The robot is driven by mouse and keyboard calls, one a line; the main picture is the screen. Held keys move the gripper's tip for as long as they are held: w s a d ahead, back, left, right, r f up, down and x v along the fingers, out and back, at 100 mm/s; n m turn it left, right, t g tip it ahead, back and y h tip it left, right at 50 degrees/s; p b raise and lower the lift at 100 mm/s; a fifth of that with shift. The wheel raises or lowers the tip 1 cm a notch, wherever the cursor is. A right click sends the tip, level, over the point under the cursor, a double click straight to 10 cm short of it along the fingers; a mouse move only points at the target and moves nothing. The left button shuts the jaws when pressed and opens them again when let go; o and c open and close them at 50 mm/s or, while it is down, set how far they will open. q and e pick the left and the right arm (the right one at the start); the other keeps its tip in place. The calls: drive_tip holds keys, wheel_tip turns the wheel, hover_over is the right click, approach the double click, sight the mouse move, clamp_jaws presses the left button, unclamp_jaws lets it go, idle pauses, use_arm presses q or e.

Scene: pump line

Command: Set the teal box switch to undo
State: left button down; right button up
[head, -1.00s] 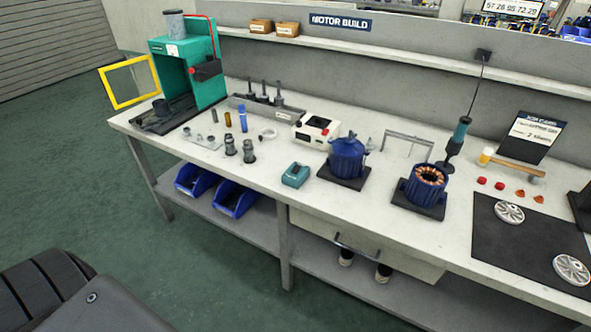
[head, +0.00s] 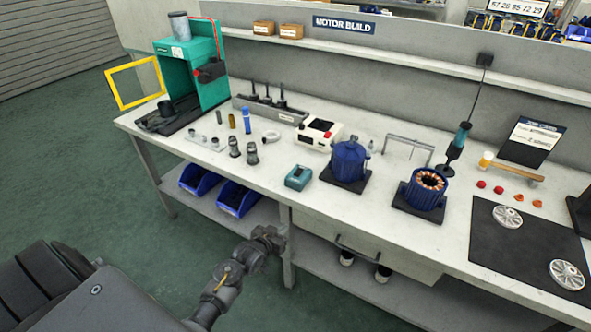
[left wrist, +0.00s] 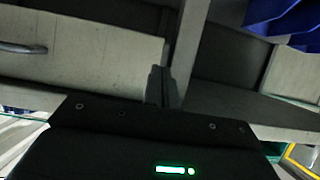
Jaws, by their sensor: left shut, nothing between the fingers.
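The small teal box (head: 299,177) sits on the white bench near its front edge, left of the blue motor on a black plate; its switch is too small to read. My left gripper (head: 275,234) is below and in front of the bench's front edge, lower left of the teal box and apart from it. In the left wrist view its fingers (left wrist: 163,86) are together and empty, facing the bench's underside. The teal box is not in the left wrist view. My right gripper is not in view.
A blue motor (head: 349,160) stands right of the teal box, and a white box (head: 320,133) with a red button stands behind it. Dark metal parts (head: 243,150) stand to its left. A drawer (head: 365,250) and blue bins (head: 237,197) are below the bench top.

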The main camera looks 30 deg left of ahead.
use_arm(q)
wheel_tip(320, 180, up, 21)
drive_tip(key=w+a+t, duration=0.1)
drive_tip(key=t, duration=0.3)
drive_tip(key=shift+w+a, duration=0.25)
drive_tip(key=shift+w, duration=0.1)
drive_tip(key=shift+f, duration=0.1)
drive_tip(key=shift+w, duration=0.1)
drive_tip(key=p, duration=0.2)
hover_over(295, 178)
drive_tip(key=shift+f, duration=0.15)
wheel_tip(295, 178, down, 3)
drive_tip(key=shift+r, duration=0.2)
drive_tip(key=shift+w+f, duration=0.15)
drive_tip(key=shift+f, duration=0.65)
